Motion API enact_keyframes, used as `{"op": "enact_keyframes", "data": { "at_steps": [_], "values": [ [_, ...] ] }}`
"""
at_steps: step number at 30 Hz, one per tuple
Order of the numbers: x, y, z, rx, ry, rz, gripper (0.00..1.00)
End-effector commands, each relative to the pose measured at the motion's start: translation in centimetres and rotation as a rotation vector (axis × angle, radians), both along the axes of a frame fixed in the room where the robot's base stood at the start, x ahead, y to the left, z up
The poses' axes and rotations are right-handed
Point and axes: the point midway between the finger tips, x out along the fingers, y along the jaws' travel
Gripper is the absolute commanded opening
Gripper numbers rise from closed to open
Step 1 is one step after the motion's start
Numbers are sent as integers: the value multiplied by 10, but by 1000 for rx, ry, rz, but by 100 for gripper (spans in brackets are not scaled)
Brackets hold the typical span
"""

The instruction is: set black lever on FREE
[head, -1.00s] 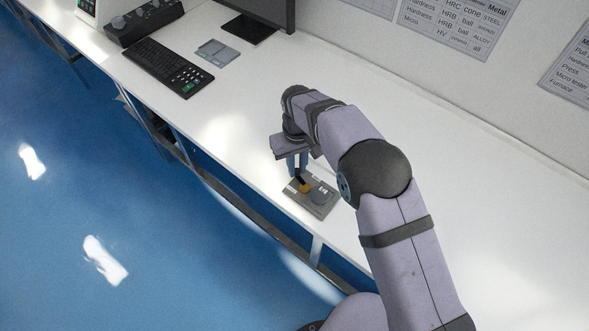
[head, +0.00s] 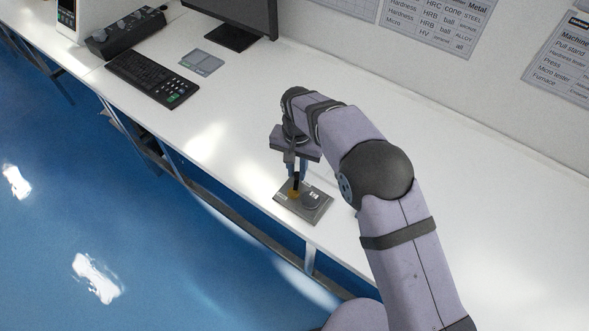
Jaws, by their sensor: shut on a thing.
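A small grey panel (head: 288,210) lies on the white bench near its front edge in the head view. On it stands a black lever (head: 296,184) with a yellow-orange base (head: 293,194), and a round grey knob (head: 311,200) is to its right. The lever looks near upright. My gripper (head: 297,175) points down over the panel and is shut on the lever's upper part. The fingers partly hide the lever. The panel's lettering is too small to read, so I cannot tell which mark the lever faces.
A keyboard (head: 152,78), a grey flat pad (head: 202,62), a black control box (head: 127,34) and a monitor (head: 236,20) stand toward the back left. Wall charts (head: 440,22) hang behind. The bench around the panel is clear; its front edge is close.

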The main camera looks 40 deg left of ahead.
Motion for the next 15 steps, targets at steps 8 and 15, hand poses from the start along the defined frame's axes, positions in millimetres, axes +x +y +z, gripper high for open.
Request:
{"op": "enact_keyframes", "data": {
  "at_steps": [8,15],
  "values": [
    [2,-2,0,1,-2,-51,0],
    [2,-2,0,1,-2,-53,0]
  ]
}}
